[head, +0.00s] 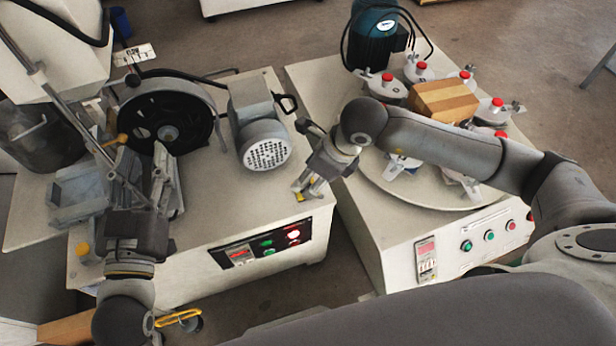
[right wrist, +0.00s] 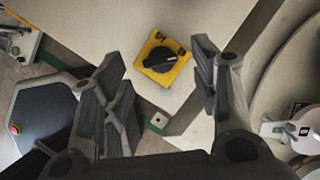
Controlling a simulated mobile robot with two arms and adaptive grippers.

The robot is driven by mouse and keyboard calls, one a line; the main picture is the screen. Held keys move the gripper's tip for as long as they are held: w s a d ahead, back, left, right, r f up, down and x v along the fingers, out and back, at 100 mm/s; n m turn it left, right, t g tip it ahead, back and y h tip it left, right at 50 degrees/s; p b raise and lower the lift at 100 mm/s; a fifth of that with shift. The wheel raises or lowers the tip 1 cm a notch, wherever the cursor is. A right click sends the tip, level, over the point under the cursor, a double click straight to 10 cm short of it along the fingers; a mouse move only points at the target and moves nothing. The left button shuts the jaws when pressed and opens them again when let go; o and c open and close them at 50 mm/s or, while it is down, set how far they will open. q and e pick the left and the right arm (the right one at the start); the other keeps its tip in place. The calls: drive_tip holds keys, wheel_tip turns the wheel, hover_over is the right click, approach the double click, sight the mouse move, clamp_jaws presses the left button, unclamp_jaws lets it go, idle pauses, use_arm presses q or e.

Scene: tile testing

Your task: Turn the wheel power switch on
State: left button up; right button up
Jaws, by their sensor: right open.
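A yellow plate with a black rotary knob (right wrist: 160,60), the likely wheel power switch, sits on the pale machine top in the right wrist view. The knob's grip bar lies nearly level, slightly tilted. In the head view only small yellow parts (head: 300,196) show beside my right fingers. My right gripper (head: 308,184) is open above that corner; in the right wrist view its fingers (right wrist: 162,82) stand left and right of the knob, with no contact visible. My left gripper (head: 143,178) is over the vise area at the left; its finger gap is unclear.
The cutting machine (head: 215,215) carries a black wheel guard (head: 165,115), a grey motor (head: 262,140) and a front panel (head: 262,245) with a red light glowing. The right machine has a round plate (head: 425,200) with red-topped holders and a wooden block (head: 443,100).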

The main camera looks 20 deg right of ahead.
drive_tip(key=v, duration=0.9)
drive_tip(key=shift+r, duration=0.2)
